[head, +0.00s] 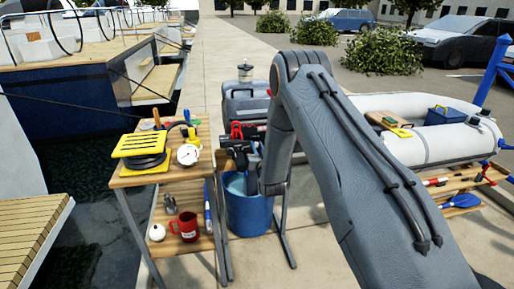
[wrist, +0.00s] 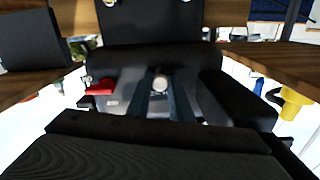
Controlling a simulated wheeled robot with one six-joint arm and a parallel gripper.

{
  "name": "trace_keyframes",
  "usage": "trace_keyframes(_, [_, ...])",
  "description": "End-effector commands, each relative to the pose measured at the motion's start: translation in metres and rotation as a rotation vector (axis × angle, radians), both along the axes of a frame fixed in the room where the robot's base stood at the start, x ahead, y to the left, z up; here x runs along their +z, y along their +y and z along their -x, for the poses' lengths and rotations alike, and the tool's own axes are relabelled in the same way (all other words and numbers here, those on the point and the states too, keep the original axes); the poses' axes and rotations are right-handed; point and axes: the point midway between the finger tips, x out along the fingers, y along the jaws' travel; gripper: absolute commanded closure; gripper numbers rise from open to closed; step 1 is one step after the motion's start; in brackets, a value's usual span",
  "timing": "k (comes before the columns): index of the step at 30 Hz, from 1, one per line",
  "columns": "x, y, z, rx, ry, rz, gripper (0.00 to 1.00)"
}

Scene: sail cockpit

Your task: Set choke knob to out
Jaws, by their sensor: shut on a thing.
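The choke knob, a small pale round knob (wrist: 160,84), shows in the wrist view at the dark front of the outboard motor. My gripper (wrist: 161,95) has its two narrow blue-grey fingers on either side of the knob and is shut on it. In the head view the outboard motor (head: 243,103) stands behind the wooden shelf, and my arm covers part of it. The knob is hidden in the head view. How far out the knob stands cannot be told.
A blue bucket (head: 248,212) stands below the motor. A grey inflatable boat (head: 445,138) lies at right. Water is at far left.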

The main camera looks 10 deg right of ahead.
Motion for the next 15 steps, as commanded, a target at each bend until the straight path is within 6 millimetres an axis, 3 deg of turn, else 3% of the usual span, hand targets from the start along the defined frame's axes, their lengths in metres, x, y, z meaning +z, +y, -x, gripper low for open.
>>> trace_keyframes(7, [0.001,0.000,0.027,0.000,0.001,0.000,1.00])
trace_keyframes(14, [0.000,0.000,0.029,0.000,0.000,0.000,1.00])
trace_keyframes(15, [0.000,0.000,0.029,0.000,0.001,0.000,0.79])
